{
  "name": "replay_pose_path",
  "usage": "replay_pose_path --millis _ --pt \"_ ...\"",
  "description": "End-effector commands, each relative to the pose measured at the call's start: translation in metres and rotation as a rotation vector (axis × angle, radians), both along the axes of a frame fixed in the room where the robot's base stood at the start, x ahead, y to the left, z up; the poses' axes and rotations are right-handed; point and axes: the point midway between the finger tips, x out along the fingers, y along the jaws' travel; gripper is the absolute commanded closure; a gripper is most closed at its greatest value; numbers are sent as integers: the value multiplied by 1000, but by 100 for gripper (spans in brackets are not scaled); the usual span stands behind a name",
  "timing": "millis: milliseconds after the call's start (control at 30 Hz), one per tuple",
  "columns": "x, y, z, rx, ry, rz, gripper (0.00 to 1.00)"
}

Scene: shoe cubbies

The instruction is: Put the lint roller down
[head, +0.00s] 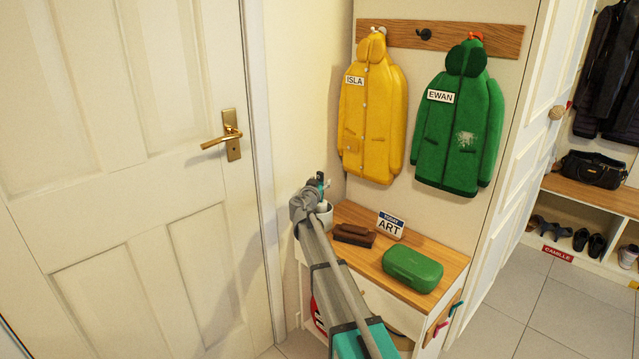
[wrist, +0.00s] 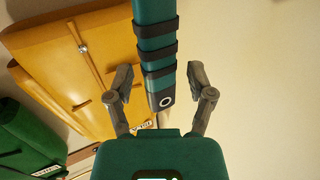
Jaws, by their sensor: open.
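The lint roller's teal handle (wrist: 154,45), with black bands and a hole at its end, lies between the fingers of my gripper (wrist: 159,70) in the wrist view. The fingers are open, with a gap on each side of the handle. My arm hides much of this spot, so I cannot tell how the roller rests there.
The wooden-topped bench (head: 432,250) holds a brown brush (head: 354,236), an ART sign (head: 391,225) and a green case (head: 412,269). A yellow coat (head: 368,115) and a green coat (head: 458,125) hang above. A white door (head: 120,190) stands left.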

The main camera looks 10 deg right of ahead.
Motion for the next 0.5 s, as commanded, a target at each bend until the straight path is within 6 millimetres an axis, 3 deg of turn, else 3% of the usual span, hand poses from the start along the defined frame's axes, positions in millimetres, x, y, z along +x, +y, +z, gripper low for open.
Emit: replay_pose_path --millis 500 --pt "-70 35 0 0 0 1 31"
